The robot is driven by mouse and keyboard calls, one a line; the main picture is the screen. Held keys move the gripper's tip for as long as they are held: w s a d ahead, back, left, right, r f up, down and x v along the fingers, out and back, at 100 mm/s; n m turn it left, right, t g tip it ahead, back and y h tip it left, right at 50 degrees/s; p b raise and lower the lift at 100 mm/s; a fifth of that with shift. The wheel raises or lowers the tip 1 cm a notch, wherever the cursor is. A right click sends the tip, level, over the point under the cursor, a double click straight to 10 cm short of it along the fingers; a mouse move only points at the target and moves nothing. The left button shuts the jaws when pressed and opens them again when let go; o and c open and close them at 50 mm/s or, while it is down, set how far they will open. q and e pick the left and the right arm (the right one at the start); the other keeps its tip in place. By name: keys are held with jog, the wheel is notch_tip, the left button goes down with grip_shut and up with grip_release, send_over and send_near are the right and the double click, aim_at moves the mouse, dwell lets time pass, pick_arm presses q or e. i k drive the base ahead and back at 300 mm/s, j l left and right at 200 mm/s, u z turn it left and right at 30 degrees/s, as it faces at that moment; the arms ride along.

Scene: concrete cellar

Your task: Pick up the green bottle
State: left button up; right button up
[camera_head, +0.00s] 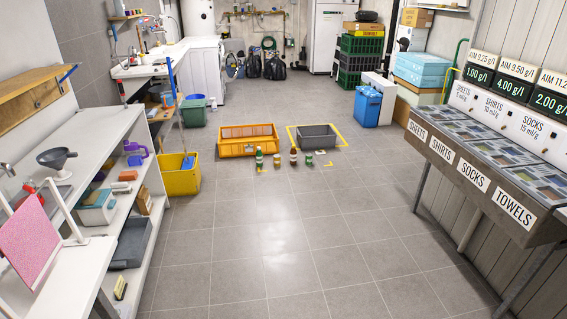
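A small upright green bottle (259,158) with a pale label stands on the grey tiled floor, in front of the orange crate. A brown bottle (293,156) stands to its right. Neither of my grippers is in view, and nothing touches the green bottle.
An orange crate (248,150) and a grey bin (318,145) inside yellow floor marking stand behind the bottles. A yellow bin (179,183) is left. White shelving (122,223) lines the left, a labelled sorting counter (470,180) the right. The floor between is clear.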

aim_at(259, 154)
jog(key=z, duration=0.35)
jog(key=i, duration=1.15)
jog(key=i+u, duration=0.1)
jog(key=i, duration=1.05)
jog(key=i+l, duration=0.15)
jog(key=i, duration=1)
jog(key=i+l, duration=0.1)
jog(key=i, duration=1.05)
jog(key=j+u, duration=0.05)
